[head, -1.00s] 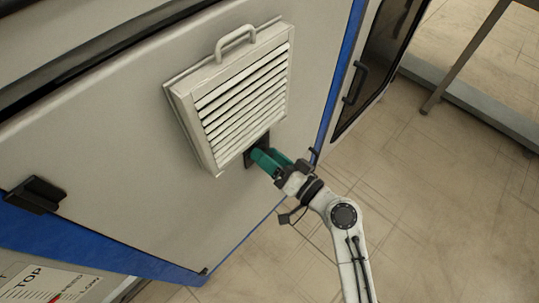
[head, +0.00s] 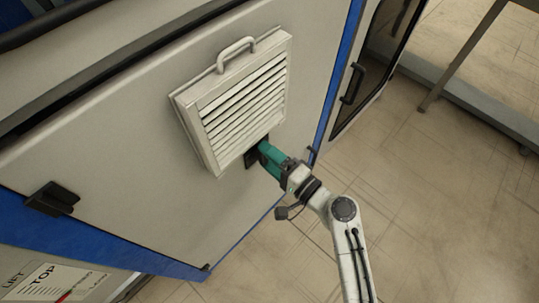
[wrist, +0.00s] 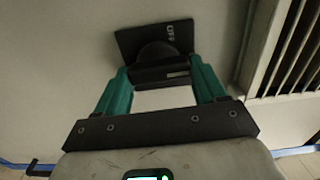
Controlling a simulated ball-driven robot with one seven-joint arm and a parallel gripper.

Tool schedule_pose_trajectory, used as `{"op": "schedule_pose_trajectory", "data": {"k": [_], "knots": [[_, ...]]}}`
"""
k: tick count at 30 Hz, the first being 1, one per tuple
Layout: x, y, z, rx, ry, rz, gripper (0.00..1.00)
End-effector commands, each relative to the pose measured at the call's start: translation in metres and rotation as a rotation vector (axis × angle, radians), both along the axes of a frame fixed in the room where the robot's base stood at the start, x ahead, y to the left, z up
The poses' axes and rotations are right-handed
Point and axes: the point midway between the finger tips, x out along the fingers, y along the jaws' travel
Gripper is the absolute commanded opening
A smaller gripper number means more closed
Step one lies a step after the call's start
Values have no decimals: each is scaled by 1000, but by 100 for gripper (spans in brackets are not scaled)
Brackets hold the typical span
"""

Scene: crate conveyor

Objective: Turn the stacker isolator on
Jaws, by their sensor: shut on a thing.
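The stacker isolator is a small black plate (head: 250,159) on the grey cabinet panel, just below the louvred vent. In the wrist view the plate (wrist: 128,42) carries a white OFF marking, turned sideways, and a round black knob (wrist: 158,54) with a bar-shaped handle. My gripper (head: 265,152) has green fingers and reaches the isolator from the lower right. In the wrist view my gripper (wrist: 162,74) has one finger at each end of the handle, shut on it. In the head view the fingers hide the knob and part of the plate.
The louvred vent (head: 245,100) with its top handle juts out close above my gripper. A black latch (head: 52,198) sits on the panel at left. A dark glazed door (head: 375,70) with a handle is at right. The tiled floor at right is open.

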Motion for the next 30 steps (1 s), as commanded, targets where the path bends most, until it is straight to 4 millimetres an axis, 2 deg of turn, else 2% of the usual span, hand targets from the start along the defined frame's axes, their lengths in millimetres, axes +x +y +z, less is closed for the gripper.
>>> {"op": "schedule_pose_trajectory", "data": {"k": [16, 17, 24, 30], "knots": [[1, -2, -1, 15, 22, -4, 40], [1, -2, -1, 15, 22, -4, 71], [0, -1, -1, 16, 22, -2, 94], [0, 0, -1, 16, 22, -1, 96]]}}
